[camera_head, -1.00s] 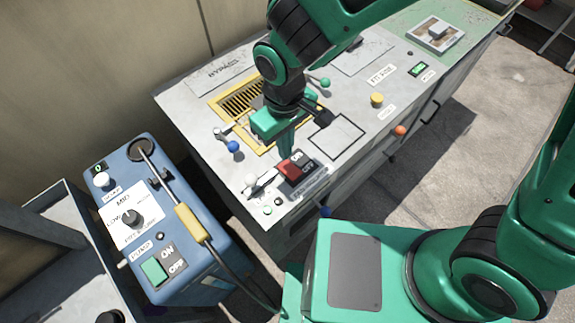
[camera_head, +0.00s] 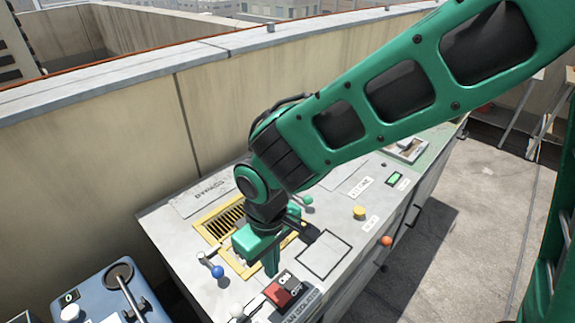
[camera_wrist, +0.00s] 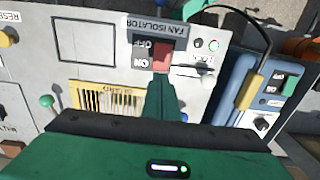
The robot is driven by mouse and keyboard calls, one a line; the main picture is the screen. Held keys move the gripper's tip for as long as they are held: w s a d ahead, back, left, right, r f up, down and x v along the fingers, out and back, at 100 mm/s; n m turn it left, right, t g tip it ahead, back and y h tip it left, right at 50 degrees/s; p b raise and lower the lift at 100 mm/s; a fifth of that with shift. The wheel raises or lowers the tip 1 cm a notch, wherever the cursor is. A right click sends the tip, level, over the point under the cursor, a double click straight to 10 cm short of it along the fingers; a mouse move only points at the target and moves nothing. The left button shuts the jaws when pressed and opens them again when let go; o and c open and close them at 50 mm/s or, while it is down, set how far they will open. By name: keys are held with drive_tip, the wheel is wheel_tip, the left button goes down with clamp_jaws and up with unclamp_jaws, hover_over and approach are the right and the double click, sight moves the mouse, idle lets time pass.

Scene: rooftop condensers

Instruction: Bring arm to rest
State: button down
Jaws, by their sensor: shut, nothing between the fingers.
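My gripper (camera_head: 271,268) is shut and empty, pointing down above the grey control cabinet (camera_head: 178,243). In the head view its fingertips are just behind the red fan isolator switch (camera_head: 284,292), which is labelled ON and OFF. In the wrist view the closed green fingers (camera_wrist: 161,90) reach towards the same red switch (camera_wrist: 162,57). I cannot tell whether they touch it. My green arm stretches from the upper right down to the cabinet top and hides part of it.
A yellow-framed guard grille (camera_head: 223,226) and a blue-knobbed lever (camera_head: 217,271) lie close to my gripper. A yellow button (camera_head: 359,212) and an orange knob (camera_head: 386,241) are to the right. A blue unit (camera_head: 92,289) stands at the left. A parapet wall (camera_head: 120,150) runs behind.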

drive_tip(key=w+d+r+m, duration=0.3)
drive_tip(key=d, duration=0.6)
drive_tip(key=w+d+r+m, duration=0.2)
drive_tip(key=d, duration=0.7)
drive_tip(key=w+d+r+m, duration=0.3)
drive_tip(key=d, duration=0.7)
drive_tip(key=s+d+r+m, duration=0.3)
drive_tip(key=s+d+m, duration=0.5)
drive_tip(key=s+d, duration=0.7)
drive_tip(key=d, duration=0.3)
drive_tip(key=shift+d+r, duration=0.2)
